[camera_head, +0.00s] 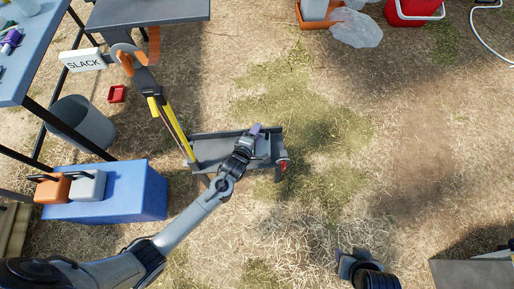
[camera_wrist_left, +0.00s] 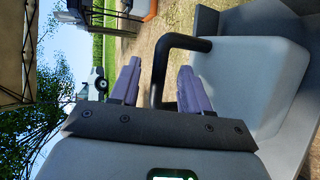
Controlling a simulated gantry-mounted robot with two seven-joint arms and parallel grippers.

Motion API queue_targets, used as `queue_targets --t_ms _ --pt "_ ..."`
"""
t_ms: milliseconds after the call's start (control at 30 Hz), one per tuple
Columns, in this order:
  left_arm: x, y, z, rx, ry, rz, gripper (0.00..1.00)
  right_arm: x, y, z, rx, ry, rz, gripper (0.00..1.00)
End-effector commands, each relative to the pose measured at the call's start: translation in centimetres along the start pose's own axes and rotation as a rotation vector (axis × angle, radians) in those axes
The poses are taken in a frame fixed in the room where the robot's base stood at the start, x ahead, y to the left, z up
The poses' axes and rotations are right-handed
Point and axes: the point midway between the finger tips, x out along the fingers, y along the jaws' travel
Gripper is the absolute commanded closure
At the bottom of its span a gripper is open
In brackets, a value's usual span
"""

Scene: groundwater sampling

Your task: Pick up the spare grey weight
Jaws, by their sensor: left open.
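A grey weight (camera_head: 263,148) with a black handle sits on the dark shelf (camera_head: 212,150), beside my left gripper (camera_head: 254,131). In the left wrist view the grey weight (camera_wrist_left: 250,75) fills the right side. Its black bar handle (camera_wrist_left: 163,65) shows between the two purple fingers of my left gripper (camera_wrist_left: 160,88), which are apart and not closed on it. Another grey weight (camera_head: 88,187) stands on the blue box (camera_head: 135,190) at the left, next to an orange weight (camera_head: 52,189). My right gripper (camera_head: 352,263) is low in the head view, away from the weights; its jaw opening is unclear.
A yellow post (camera_head: 176,128) rises at the shelf's left end, near a SLACK sign (camera_head: 83,60). A grey bin (camera_head: 80,122) and blue table (camera_head: 40,50) are at the left. A red cooler (camera_head: 410,12) stands at the back right. The straw ground at centre right is clear.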

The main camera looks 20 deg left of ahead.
Motion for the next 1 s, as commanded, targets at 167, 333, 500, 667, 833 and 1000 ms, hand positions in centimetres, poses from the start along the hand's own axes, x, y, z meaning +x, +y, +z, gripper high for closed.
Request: queue_targets --t_ms 167,333,500,667,833,1000 --pt "1.42 -0.06 -0.03 0.001 0.000 0.001 0.54 1.04 -0.12 0.32 0.004 0.000 -0.003 0.57" --pt "1.49 0.09 0.00 0.000 0.000 0.000 0.54 0.96 -0.13 0.29 0.004 0.000 -0.003 0.57" --pt "1.48 0.08 -0.02 0.001 0.000 0.000 0.64 0.95 -0.11 0.29 0.003 0.000 -0.003 0.57" --pt "1.47 0.08 -0.02 0.001 0.001 0.000 0.89 0.95 -0.04 0.31 0.000 0.000 0.000 0.57" --pt "1.48 0.09 -0.03 0.001 0.001 0.000 1.00 0.96 0.09 0.34 -0.006 -0.001 0.004 0.57" --pt "1.48 0.10 -0.03 0.000 0.001 0.001 1.00 0.95 0.12 0.34 -0.007 -0.001 0.005 0.57"
